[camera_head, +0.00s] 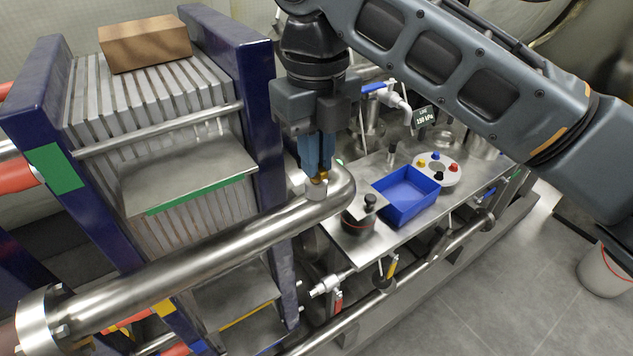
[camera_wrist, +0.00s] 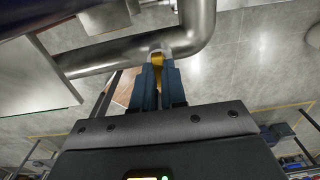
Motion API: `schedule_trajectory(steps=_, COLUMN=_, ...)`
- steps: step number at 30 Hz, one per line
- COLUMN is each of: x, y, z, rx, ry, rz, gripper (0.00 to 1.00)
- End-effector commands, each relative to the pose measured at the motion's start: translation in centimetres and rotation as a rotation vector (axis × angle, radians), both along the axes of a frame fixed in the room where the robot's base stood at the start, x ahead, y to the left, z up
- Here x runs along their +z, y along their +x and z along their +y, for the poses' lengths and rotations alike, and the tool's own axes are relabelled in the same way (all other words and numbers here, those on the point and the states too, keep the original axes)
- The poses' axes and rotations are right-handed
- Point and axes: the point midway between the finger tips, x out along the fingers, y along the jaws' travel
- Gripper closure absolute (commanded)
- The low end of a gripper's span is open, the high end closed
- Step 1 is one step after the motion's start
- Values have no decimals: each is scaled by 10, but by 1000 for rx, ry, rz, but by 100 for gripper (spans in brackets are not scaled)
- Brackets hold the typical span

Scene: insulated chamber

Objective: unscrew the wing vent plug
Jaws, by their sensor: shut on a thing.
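The brass wing vent plug (camera_head: 320,179) sits at the short boss on top of the large steel pipe (camera_head: 205,252), close to the pipe's bend. My gripper (camera_head: 317,171) points down at it with blue fingers closed on its wings. In the wrist view the brass plug (camera_wrist: 157,58) shows between the two fingertips (camera_wrist: 158,70), right at the pipe (camera_wrist: 110,55). The fingers hide most of the plug. I cannot tell how far its thread sits in the boss.
A blue open bin (camera_head: 408,193) stands on the steel bench (camera_head: 345,236), right of the pipe bend. Beside it are a round holder with coloured knobs (camera_head: 437,169) and a dark-knobbed pot (camera_head: 362,215). The blue-framed plate stack (camera_head: 262,110) rises close on the left.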

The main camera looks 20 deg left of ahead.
Motion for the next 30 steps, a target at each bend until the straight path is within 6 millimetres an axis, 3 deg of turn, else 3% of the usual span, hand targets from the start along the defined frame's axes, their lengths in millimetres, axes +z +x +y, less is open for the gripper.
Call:
schedule_trajectory(steps=2, x=1, y=1, z=0, rx=-1, ry=1, rz=-2, gripper=100)
schedule_trajectory(steps=3, x=1, y=1, z=0, rx=-1, ry=1, rz=-2, gripper=86)
schedule_trajectory(steps=7, x=1, y=0, z=0, rx=-2, ry=2, rz=-1, gripper=73)
schedule_trajectory(steps=17, x=4, y=0, z=0, rx=-2, ry=1, rz=-1, gripper=73)
schedule_trajectory(steps=30, x=46, y=0, z=0, rx=-1, ry=1, rz=0, gripper=73)
